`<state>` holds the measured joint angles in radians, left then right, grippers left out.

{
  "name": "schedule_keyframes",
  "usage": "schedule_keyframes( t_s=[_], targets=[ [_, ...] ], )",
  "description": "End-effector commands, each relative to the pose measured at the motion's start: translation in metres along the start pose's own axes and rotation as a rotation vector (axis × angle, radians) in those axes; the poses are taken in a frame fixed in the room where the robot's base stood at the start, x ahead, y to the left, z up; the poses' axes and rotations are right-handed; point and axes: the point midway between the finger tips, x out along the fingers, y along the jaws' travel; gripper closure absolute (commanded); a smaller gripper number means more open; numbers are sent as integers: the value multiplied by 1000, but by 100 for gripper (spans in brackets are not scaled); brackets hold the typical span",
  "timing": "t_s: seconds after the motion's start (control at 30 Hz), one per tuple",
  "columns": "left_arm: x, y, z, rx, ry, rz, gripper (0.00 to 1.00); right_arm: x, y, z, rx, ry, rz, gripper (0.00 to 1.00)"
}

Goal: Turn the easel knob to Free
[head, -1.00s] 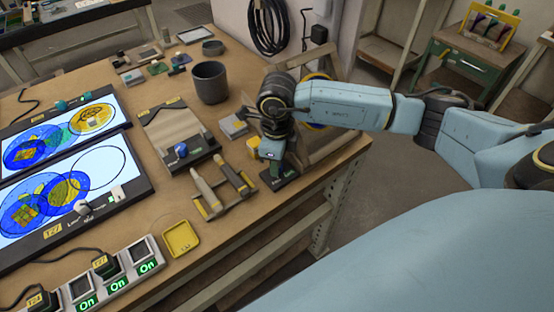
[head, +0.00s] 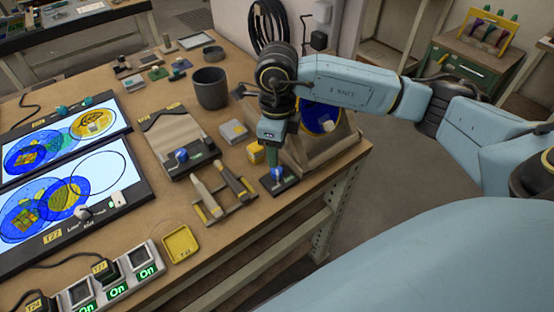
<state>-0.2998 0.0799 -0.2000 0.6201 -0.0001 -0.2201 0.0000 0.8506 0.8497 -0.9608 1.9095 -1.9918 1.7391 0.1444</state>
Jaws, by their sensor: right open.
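The easel (head: 317,146) is a wooden stand at the table's right edge, with a round blue and yellow glass disc (head: 318,119) on it. A small dark plate (head: 281,186) lies at its front left foot. The plate bears a blue knob (head: 277,174) and a small green-lit label, too small to read surely. My right gripper (head: 271,161) points down just above the knob. Its jaws are open and hold nothing that I can see; the arm hides part of the easel. My left gripper is not in view.
A similar wooden rest (head: 172,125) with its own blue knob (head: 181,155) stands to the left. A yellow block (head: 256,152), a grey block (head: 233,131), a tool rack (head: 222,196), a dark cup (head: 210,88) and a yellow tray (head: 181,244) surround the work area.

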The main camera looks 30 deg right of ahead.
Motion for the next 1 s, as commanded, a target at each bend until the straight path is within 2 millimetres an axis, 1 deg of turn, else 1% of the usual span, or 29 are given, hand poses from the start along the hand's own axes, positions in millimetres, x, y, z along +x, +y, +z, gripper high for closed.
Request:
schedule_keyframes(
  t_s=[0.03,0.1,0.2,0.33,0.5,1.0],
  targets=[
    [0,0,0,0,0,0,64,-13,-1,1,-1,-5,-4,52],
    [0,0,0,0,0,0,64,-28,-1,1,0,-5,-3,52],
    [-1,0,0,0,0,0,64,-44,0,1,0,-3,-3,52],
    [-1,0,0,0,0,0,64,-59,0,0,1,-2,-2,52],
    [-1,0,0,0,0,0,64,-65,0,0,1,0,0,52],
    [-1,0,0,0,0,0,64,-64,2,1,-2,-4,5,52]
  ],
)
